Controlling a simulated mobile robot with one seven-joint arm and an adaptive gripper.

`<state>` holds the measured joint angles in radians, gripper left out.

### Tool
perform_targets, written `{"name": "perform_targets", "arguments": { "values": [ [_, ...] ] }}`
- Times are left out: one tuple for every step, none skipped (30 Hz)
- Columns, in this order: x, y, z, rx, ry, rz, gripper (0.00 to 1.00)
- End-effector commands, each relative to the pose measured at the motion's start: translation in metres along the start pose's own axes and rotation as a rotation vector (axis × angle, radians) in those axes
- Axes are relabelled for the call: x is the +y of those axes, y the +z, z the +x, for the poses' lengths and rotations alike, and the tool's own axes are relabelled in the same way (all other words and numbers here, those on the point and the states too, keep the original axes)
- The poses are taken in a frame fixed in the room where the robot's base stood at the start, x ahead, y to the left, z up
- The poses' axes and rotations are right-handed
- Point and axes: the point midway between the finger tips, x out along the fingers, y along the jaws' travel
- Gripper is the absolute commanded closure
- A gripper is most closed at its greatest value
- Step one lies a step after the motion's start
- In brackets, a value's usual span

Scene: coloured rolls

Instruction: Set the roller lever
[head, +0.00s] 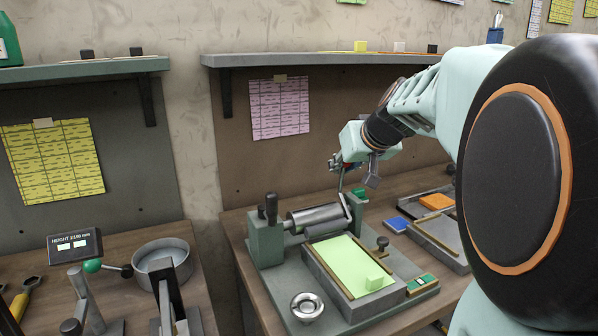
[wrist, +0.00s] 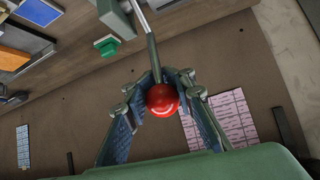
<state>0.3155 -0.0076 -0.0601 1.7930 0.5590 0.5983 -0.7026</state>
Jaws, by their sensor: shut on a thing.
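The roller machine has a grey metal roller (head: 318,218) between two green-grey uprights. A thin lever (wrist: 153,58) rises from its right end and ends in a red ball knob (wrist: 162,99). My gripper (wrist: 163,103) is shut on the red knob, with a blue-padded finger on each side. In the head view my gripper (head: 352,170) is above the roller's right end; its fingers mostly hide the knob there. The lever looks close to upright in the head view.
A metal dish (head: 307,306) is at the front. Trays with blue and orange pieces (head: 437,202) lie right. A shelf (head: 320,59) runs above.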

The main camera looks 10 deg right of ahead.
Motion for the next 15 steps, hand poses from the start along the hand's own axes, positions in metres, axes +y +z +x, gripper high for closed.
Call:
{"name": "perform_targets", "arguments": {
  "values": [
    [0.0018, 0.0000, -0.0010, 0.000, 0.003, 0.002, 1.00],
    [0.0018, 0.0001, -0.0010, 0.000, 0.003, 0.002, 1.00],
    [0.0018, 0.0002, -0.0010, -0.001, 0.002, 0.002, 1.00],
    [0.0018, 0.0002, -0.0010, -0.001, 0.002, 0.002, 1.00],
    [0.0018, 0.0003, -0.0010, -0.001, 0.002, 0.002, 1.00],
    [0.0018, 0.0004, -0.0010, -0.001, 0.002, 0.003, 0.80],
    [0.0018, 0.0005, -0.0010, -0.002, 0.002, 0.003, 0.76],
    [0.0017, 0.0005, -0.0009, -0.002, 0.002, 0.002, 0.73],
    [0.0015, 0.0005, -0.0009, -0.002, 0.002, 0.002, 0.69],
    [0.0014, 0.0006, -0.0008, -0.002, 0.002, 0.002, 0.65],
    [0.0012, 0.0006, -0.0007, -0.002, 0.001, 0.002, 0.62],
    [0.0011, 0.0006, -0.0006, -0.002, 0.001, 0.002, 0.58],
    [0.0009, 0.0006, -0.0006, -0.002, 0.001, 0.002, 0.57],
    [0.0008, 0.0007, -0.0005, -0.002, 0.001, 0.002, 0.57],
    [0.0007, 0.0007, -0.0004, -0.002, 0.001, 0.001, 0.57]
  ]
}}
